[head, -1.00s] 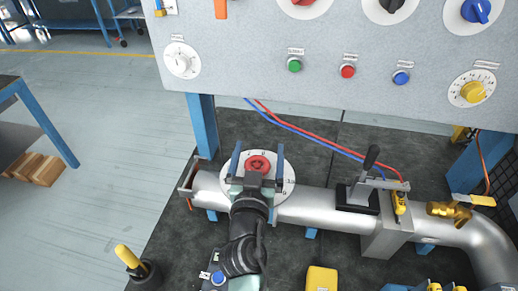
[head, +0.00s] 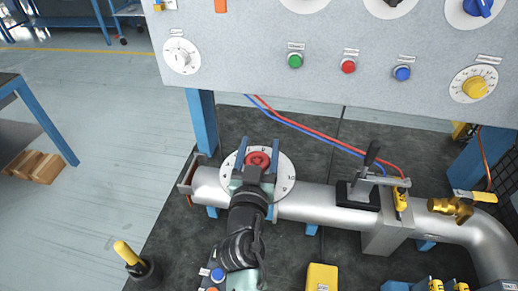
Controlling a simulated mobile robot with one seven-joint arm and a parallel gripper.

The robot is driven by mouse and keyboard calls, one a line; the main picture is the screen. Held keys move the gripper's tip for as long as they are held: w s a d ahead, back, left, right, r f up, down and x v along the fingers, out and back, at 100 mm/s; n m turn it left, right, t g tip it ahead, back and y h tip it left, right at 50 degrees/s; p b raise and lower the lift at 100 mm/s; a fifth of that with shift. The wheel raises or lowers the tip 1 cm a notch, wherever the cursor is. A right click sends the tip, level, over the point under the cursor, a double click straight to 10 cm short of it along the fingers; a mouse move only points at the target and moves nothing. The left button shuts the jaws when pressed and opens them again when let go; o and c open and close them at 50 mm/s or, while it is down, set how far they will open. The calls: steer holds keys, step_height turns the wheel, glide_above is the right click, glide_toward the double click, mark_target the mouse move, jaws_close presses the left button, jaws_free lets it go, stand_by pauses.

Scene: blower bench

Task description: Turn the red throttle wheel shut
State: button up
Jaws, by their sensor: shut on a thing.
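The red throttle wheel (head: 259,160) sits at the middle of a round white dial plate (head: 287,172) on top of the silver pipe (head: 310,203). My gripper (head: 258,158) reaches over the dial from the front, with one blue finger on each side of the wheel. The fingers are closed in on the wheel. Part of the wheel's near side and some of the dial marks are hidden by the gripper.
A black lever (head: 370,158) stands on the pipe to the right, with a brass valve (head: 455,208) beyond it. A grey control panel (head: 330,90) with knobs and buttons rises behind. A yellow-topped post (head: 128,254) is at the lower left.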

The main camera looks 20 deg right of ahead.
steer(key=shift+d+f+m+g+h+b, duration=0.1)
steer(key=shift+m+g+h+b, duration=0.45)
steer(key=shift+b, duration=1.05)
steer(key=shift+d+f+m+g+h+b, duration=0.1)
steer(key=shift+m+g+h+b, duration=0.35)
steer(key=shift+b, duration=1.1)
steer(key=shift+s+d+r+m+g+h+b, duration=0.1)
steer(key=shift+m+g+h+b, duration=0.1)
steer(key=shift+h+b, duration=0.25)
steer(key=shift+s+r+m+g+h+b, duration=0.1)
steer(key=shift+m+h+b, duration=0.1)
steer(key=shift+h+b, duration=0.2)
steer(key=shift+r, duration=0.1)
steer(key=o, duration=1.4)
steer(key=shift+s, duration=0.1)
steer(key=b+v, duration=0.1)
steer(key=v, duration=1.2)
